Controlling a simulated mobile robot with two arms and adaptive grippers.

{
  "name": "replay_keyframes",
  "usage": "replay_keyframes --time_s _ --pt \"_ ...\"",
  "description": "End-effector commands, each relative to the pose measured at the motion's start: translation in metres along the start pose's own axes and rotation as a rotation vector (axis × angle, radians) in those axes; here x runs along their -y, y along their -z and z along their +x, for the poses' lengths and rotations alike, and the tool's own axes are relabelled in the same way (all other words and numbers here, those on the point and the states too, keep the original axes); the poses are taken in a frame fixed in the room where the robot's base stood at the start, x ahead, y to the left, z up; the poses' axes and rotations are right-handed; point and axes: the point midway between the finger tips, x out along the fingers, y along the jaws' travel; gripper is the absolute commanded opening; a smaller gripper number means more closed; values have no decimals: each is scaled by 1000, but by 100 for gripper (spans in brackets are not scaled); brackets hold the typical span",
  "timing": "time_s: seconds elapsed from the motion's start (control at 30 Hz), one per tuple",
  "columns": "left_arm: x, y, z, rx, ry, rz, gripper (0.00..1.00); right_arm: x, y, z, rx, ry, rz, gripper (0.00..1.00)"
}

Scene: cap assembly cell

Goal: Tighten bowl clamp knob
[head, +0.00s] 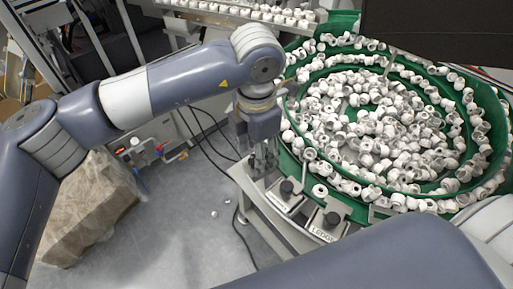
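The green feeder bowl (310,187) stands at the right, full of white caps (360,130). Two black knobs sit on grey metal brackets at its front left edge: one (286,188) on the left, another (332,219) further right. Each bracket has a small label; the writing is too small to read surely. My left gripper (262,168) points down just left of the bowl wall, above and left of the left knob and apart from it in the picture. Its fingers are small and dark, so their opening is unclear. My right arm crosses the bottom right; its gripper is out of view.
A rail with rows of caps (262,12) runs behind the bowl. A dark panel (440,35) blocks the top right. A wrapped brown block (88,208) stands on the floor at left. Cables (205,140) and a few loose caps lie on otherwise open grey floor.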

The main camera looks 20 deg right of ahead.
Motion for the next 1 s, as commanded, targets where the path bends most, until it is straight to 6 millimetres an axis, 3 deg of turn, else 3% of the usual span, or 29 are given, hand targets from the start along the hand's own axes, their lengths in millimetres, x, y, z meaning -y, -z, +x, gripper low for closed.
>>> replay_keyframes --time_s 0.4,0.6,1.0 --pt "0 0 11 1 1 0 49 0 0 -3 0 1 0 44" --pt "0 0 11 1 1 0 6 0 0 -3 0 1 0 44" --pt "0 0 14 2 0 39 5 0 -1 8 1 0 -1 44"
